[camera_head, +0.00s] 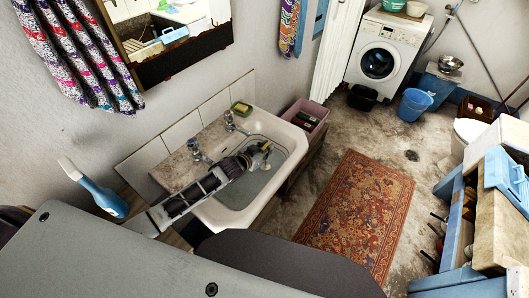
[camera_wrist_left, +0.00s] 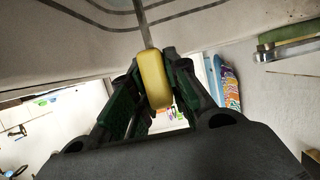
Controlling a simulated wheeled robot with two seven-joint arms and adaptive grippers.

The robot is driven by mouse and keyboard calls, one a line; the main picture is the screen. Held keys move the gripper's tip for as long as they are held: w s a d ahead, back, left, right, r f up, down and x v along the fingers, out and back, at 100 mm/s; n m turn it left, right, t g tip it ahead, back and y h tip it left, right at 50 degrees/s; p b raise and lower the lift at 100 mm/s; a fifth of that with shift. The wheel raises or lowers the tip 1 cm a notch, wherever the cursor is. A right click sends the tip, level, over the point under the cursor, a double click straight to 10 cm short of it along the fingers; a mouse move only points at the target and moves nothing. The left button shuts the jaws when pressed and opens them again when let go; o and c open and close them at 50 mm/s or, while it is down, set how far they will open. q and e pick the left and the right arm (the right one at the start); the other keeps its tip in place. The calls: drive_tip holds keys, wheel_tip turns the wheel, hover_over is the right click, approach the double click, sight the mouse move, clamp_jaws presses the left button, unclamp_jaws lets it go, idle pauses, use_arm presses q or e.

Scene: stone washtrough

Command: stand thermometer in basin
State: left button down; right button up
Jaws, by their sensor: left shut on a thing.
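The thermometer has a yellow handle and a thin metal probe. In the left wrist view its handle (camera_wrist_left: 155,80) sits between the fingers of my left gripper (camera_wrist_left: 154,66), and the probe points toward the pale basin surface at the top of the picture. In the head view my left gripper (camera_head: 257,157) reaches over the white basin (camera_head: 288,137), with a little of the yellow thermometer (camera_head: 266,146) showing at its tips. I cannot tell whether the probe tip touches the basin. The right gripper does not show.
Two taps (camera_head: 231,121) stand on the basin's back ledge, near a green and yellow sponge (camera_head: 241,108). A pink crate (camera_head: 311,114) is beyond the basin. A blue bottle (camera_head: 103,197) stands at left. A red rug (camera_head: 352,215) lies on the floor at right.

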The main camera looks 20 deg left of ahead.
use_arm(q)
drive_tip(key=shift+f, duration=0.85)
drive_tip(key=shift+w+f, duration=0.1)
drive_tip(key=shift+f, duration=0.1)
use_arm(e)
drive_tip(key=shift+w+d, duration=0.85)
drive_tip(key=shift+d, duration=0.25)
use_arm(q)
drive_tip(key=shift+f, duration=0.2)
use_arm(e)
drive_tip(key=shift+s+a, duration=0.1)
use_arm(q)
drive_tip(key=c, duration=1.5)
unclamp_jaws()
drive_tip(key=shift+o, duration=0.7)
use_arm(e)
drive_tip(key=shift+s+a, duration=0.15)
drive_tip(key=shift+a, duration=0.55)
